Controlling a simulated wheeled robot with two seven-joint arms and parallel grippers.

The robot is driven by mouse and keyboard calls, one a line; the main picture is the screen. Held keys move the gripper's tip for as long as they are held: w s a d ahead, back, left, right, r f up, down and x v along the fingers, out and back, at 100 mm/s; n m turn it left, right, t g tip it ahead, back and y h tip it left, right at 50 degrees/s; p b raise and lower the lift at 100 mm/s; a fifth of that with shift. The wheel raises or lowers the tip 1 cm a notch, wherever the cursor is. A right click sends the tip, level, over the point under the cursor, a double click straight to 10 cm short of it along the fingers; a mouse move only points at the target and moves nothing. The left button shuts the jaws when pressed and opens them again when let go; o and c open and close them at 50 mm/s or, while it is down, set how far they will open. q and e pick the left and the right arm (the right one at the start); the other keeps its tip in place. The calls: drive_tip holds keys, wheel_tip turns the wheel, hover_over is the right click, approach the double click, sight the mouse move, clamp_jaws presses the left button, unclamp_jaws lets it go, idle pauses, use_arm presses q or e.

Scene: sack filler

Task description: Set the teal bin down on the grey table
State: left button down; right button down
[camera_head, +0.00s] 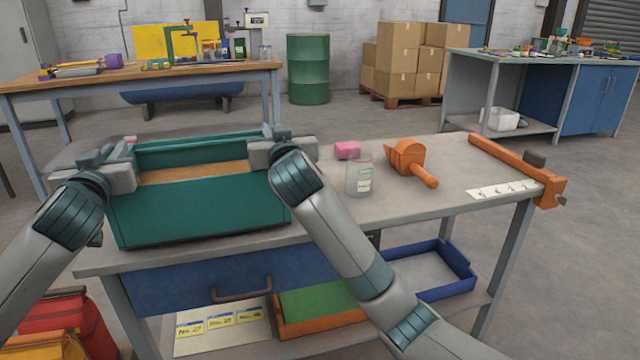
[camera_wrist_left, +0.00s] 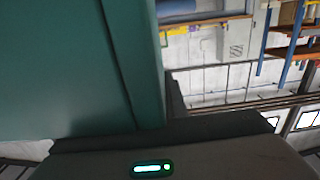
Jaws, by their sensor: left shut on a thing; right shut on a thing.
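The teal bin (camera_head: 200,212) is level over the left part of the grey table (camera_head: 455,175), near its front edge. Its bottom is at or just above the tabletop; I cannot tell if it touches. A brown, grainy-looking fill (camera_head: 195,172) shows inside. My left gripper (camera_head: 122,165) is shut on the bin's left end, and my right gripper (camera_head: 268,148) is shut on its right end. In the left wrist view the bin's teal wall (camera_wrist_left: 75,70) fills the left side, close to the gripper. The jaws' contact is mostly hidden.
An orange bar (camera_head: 505,165) and a white label strip (camera_head: 504,190) lie at the right end. A blue drawer (camera_head: 190,285) sits below the tabletop.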

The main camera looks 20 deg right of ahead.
use_arm(q)
drive_tip(key=shift+f+b, duration=0.7)
drive_tip(key=shift+f, duration=0.05)
use_arm(e)
drive_tip(key=shift+f, duration=0.75)
use_arm(q)
drive_tip(key=c, duration=1.8)
unclamp_jaws()
drive_tip(key=shift+r, duration=0.1)
use_arm(e)
drive_tip(key=c, duration=1.8)
unclamp_jaws()
drive_tip(key=shift+r, duration=0.1)
use_arm(q)
drive_tip(key=shift+o, duration=0.2)
use_arm(e)
drive_tip(key=shift+o, duration=0.2)
use_arm(q)
drive_tip(key=shift+s, duration=0.15)
drive_tip(key=s+a, duration=0.1)
drive_tip(key=s, duration=1)
drive_tip(key=shift+s, duration=0.4)
use_arm(e)
drive_tip(key=shift+s, duration=0.1)
drive_tip(key=s, duration=0.8)
drive_tip(key=s+a, duration=0.1)
drive_tip(key=s, duration=0.3)
